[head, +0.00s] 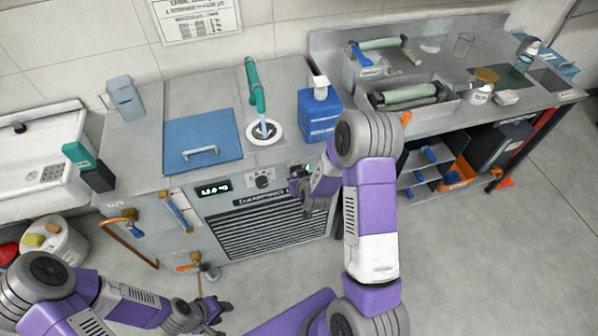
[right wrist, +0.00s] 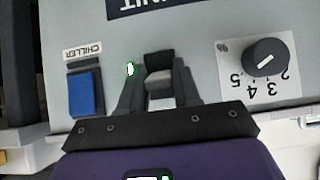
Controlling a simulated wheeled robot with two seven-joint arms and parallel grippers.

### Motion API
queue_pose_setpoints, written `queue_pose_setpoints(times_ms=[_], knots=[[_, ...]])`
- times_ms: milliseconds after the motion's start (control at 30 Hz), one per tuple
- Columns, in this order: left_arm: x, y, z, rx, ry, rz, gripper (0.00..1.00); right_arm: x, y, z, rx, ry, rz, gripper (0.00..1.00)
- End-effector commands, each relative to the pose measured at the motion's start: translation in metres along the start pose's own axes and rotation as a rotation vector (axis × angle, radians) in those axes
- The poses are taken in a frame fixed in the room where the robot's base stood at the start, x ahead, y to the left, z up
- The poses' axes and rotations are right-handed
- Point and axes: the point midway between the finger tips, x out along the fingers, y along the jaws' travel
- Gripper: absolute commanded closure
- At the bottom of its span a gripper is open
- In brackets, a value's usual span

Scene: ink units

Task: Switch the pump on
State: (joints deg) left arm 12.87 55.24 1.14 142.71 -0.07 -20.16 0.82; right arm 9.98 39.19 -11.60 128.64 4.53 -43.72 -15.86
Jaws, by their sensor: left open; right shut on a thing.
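The front panel of the damping unit (head: 250,200) faces me below its worktop. My right gripper (head: 299,174) is at the panel's right part, just right of the dial. In the right wrist view its two fingers (right wrist: 158,88) are shut on a dark switch (right wrist: 158,62) with a grey lower part. No label for this switch shows, so I cannot read whether it is the pump's. A small green light (right wrist: 130,69) glows beside the finger. My left gripper (head: 214,312) is open and empty, low over the floor, away from the panel.
A blue switch labelled CHILLER (right wrist: 86,94) and a numbered dial (right wrist: 265,57) flank the held switch. A lit display (head: 213,188) is on the panel's left. The worktop carries a blue lid (head: 203,143), a green spout (head: 256,85) and a blue bottle (head: 319,113).

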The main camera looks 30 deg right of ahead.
Motion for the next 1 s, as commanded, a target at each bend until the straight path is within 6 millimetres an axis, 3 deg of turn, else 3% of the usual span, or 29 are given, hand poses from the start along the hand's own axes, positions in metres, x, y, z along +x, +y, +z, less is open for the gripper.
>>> queue_pose_setpoints(times_ms=[33,300,867,900,1000], knots=[[-0.01,0.004,0.001,0.0,0.0,0.0,0.57,-0.003,0.0,-0.005,-0.001,-0.028,0.0,0.98],[-0.025,0.009,0.001,0.0,0.0,0.0,0.57,-0.002,0.0,-0.006,-0.002,-0.13,0.0,0.98],[-0.027,0.01,0.001,0.0,0.0,0.0,0.57,-0.001,0.0,-0.004,0.0,-0.159,0.0,0.98],[-0.027,0.01,0.001,0.0,0.0,0.0,0.57,-0.001,0.0,-0.004,0.0,-0.159,0.0,0.62],[-0.027,0.01,0.001,0.0,0.0,0.0,0.57,-0.001,0.0,-0.004,0.0,-0.158,0.0,0.47]])
